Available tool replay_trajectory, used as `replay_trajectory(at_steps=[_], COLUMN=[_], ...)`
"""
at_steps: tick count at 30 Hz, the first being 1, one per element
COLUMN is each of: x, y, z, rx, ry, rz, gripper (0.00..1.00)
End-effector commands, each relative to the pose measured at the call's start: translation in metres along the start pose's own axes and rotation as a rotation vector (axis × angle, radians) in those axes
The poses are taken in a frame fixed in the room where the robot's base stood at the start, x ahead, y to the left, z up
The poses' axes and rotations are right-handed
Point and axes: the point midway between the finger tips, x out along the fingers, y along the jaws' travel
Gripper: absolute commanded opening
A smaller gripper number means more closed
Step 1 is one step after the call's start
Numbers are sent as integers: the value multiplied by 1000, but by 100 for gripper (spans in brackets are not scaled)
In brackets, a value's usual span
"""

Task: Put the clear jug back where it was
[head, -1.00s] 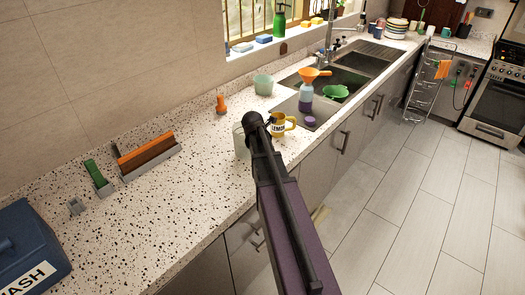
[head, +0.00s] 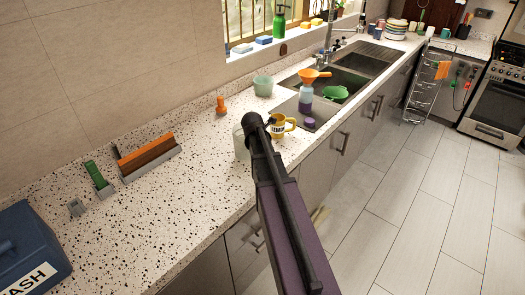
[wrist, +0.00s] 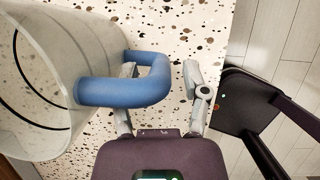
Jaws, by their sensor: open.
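The clear jug (wrist: 40,110) fills the left of the wrist view, with a dark line around its wall and a thick blue handle (wrist: 110,92). My gripper (wrist: 160,70) is open at the handle. One finger lies at the handle's loop, partly covered by it, and the other is to the right of its outer bar, with a gap. In the head view the jug (head: 240,143) stands on the speckled counter, partly hidden behind my arm. The handle and my fingers are hidden there.
A yellow mug (head: 279,126) stands close right of my arm, near the sink (head: 345,82). A pale green cup (head: 263,86) and an orange-topped item (head: 221,106) stand behind.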

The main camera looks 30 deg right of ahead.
Motion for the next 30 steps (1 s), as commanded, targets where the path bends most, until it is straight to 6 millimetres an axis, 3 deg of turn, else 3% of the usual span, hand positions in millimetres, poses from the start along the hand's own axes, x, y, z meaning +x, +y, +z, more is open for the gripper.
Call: replay_trajectory(at_steps=[30], x=[-91], y=[0], z=[1], rx=[-1], ry=[0], rz=[0], gripper=[59])
